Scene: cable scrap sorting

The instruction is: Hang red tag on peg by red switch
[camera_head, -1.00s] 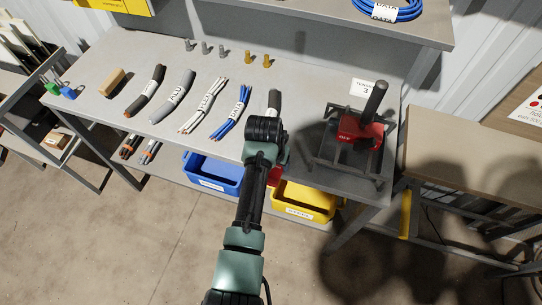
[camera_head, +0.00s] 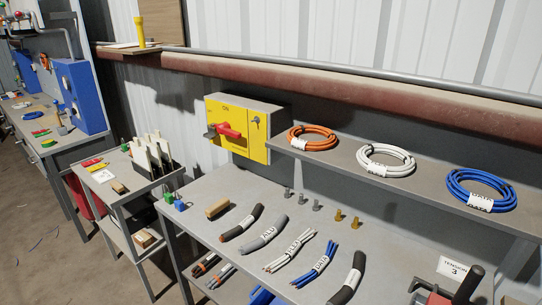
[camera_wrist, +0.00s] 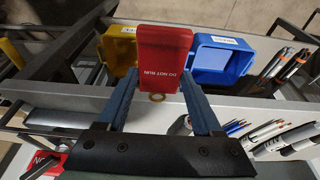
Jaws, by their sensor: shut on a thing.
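A red tag (camera_wrist: 165,52) with white upside-down lettering, "DO NOT RUN", is held between the blue fingers of my gripper (camera_wrist: 162,80) in the wrist view. A small brass-coloured ring (camera_wrist: 157,97) shows below the tag, between the fingers. In the head view, a red switch handle (camera_head: 227,131) sits on the front of a yellow panel (camera_head: 238,112) on a grey box at the back of the bench. A small grey fitting (camera_head: 210,133) is left of the handle; I cannot tell whether it is the peg. My gripper is outside the head view.
The grey bench (camera_head: 215,235) carries several cable pieces, small upright metal parts and a wooden block (camera_head: 217,208). A shelf (camera_head: 340,160) with orange, white and blue coils is right of the panel. The wrist view shows a blue bin (camera_wrist: 222,62) and a yellow bin (camera_wrist: 117,50) below.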

